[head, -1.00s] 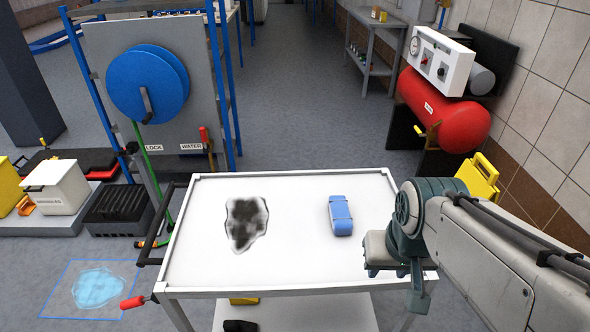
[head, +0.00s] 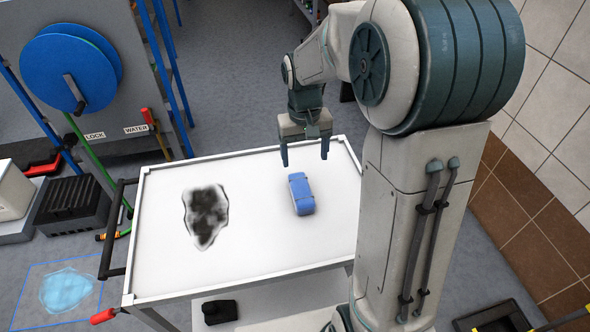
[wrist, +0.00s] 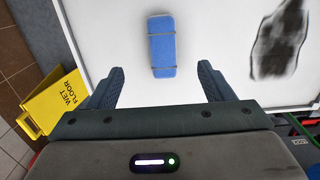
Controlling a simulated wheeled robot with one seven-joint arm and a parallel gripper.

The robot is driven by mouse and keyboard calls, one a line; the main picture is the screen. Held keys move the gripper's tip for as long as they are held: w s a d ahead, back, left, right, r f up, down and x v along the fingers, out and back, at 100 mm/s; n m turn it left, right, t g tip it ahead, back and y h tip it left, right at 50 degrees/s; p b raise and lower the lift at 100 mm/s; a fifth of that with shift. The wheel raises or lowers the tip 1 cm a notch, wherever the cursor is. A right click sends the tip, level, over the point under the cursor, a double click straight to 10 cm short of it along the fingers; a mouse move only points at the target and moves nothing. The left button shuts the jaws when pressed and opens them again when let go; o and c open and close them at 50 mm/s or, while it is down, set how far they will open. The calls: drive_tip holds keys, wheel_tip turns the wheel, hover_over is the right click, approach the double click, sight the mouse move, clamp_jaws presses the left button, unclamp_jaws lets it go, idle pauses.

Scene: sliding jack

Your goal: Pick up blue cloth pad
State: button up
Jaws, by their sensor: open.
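The blue cloth pad (head: 301,194) lies on the white cart top (head: 262,235), right of its middle in the head view. In the wrist view the pad (wrist: 161,46) has two thin bands around it and lies ahead of the fingertips, between their lines. My gripper (head: 305,156) is open and empty, fingers pointing down, above the far part of the cart top. In the wrist view my gripper (wrist: 161,80) shows both fingers spread wider than the pad, apart from it.
A dark smudge (head: 206,215) marks the cart top left of the pad. A yellow wet-floor sign (wrist: 52,100) stands beside the cart. A black handle (head: 118,232) edges the cart's left side. A blue hose reel (head: 72,68) stands behind.

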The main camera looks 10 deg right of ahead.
drive_tip(key=w+f, duration=0.2)
drive_tip(key=w, duration=0.2)
drive_tip(key=p, duration=0.2)
approach(301, 188)
drive_tip(key=shift+g, duration=0.4)
drive_tip(key=f, duration=0.5)
drive_tip(key=shift+d+f, duration=0.2)
drive_tip(key=shift+d, duration=0.05)
drive_tip(key=shift+s+a+f+p, duration=0.15)
drive_tip(key=shift+f+p, duration=0.1)
drive_tip(key=shift+f, duration=1.05)
drive_tip(key=shift+s+d+f+p, duration=0.1)
drive_tip(key=shift+f+p, duration=0.1)
drive_tip(key=shift+f, duration=1.1)
drive_tip(key=shift+c, duration=0.3)
drive_tip(key=c, duration=1)
